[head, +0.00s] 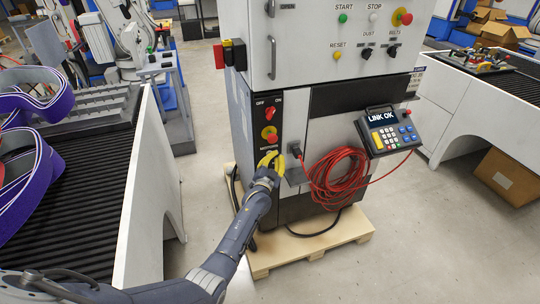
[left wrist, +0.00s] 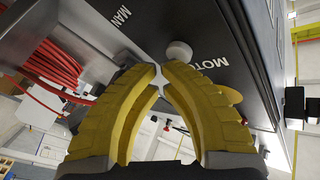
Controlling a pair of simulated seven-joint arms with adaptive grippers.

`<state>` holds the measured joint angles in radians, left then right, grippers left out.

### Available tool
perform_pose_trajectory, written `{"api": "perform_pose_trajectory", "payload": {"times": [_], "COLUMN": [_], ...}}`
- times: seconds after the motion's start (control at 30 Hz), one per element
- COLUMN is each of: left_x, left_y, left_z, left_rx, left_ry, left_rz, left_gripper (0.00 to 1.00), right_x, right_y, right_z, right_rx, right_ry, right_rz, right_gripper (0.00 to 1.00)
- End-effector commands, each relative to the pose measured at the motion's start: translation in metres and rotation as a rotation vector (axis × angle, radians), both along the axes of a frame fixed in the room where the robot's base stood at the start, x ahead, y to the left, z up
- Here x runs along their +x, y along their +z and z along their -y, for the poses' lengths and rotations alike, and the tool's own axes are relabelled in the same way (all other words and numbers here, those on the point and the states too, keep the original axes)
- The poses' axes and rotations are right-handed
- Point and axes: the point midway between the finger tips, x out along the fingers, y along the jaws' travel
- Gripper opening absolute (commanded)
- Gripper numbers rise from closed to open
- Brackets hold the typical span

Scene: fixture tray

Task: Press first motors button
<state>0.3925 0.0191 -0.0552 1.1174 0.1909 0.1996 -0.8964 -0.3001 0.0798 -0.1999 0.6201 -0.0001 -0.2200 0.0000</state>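The machine cabinet's dark side panel (head: 277,98) carries a red OFF/ON switch (head: 270,113), a red knob on a yellow base (head: 269,133) and a MOTORS label below. My left gripper (head: 270,158), with yellow fingers, is in front of the panel just under that label and hides what is behind it. In the left wrist view, a round whitish button (left wrist: 179,51) sits beside the MOTO... lettering, just beyond the fingertips (left wrist: 160,72). The fingertips are drawn together with nothing held between them. I cannot tell whether they touch the button. My right gripper is not in view.
A coiled red cable (head: 335,180) hangs right of the gripper, near a plug. A pendant (head: 390,131) reading LINK OK hangs on the cabinet. The cabinet stands on a wooden pallet (head: 310,245). A conveyor (head: 80,170) with purple straps is at left.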

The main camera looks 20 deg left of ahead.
Motion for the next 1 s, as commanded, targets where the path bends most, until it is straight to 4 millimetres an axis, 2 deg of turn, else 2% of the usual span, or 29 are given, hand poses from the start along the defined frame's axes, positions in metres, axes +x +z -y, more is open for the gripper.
{"api": "perform_pose_trajectory", "payload": {"times": [1.0], "left_x": [0.0053], "left_y": [0.0005], "left_z": [-0.0039], "left_rx": [0.000], "left_ry": [0.001], "left_rz": [0.001], "left_gripper": [0.00], "right_x": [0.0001], "right_y": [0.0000], "right_z": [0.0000], "right_rx": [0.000], "right_ry": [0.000], "right_rz": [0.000], "right_gripper": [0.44]}}
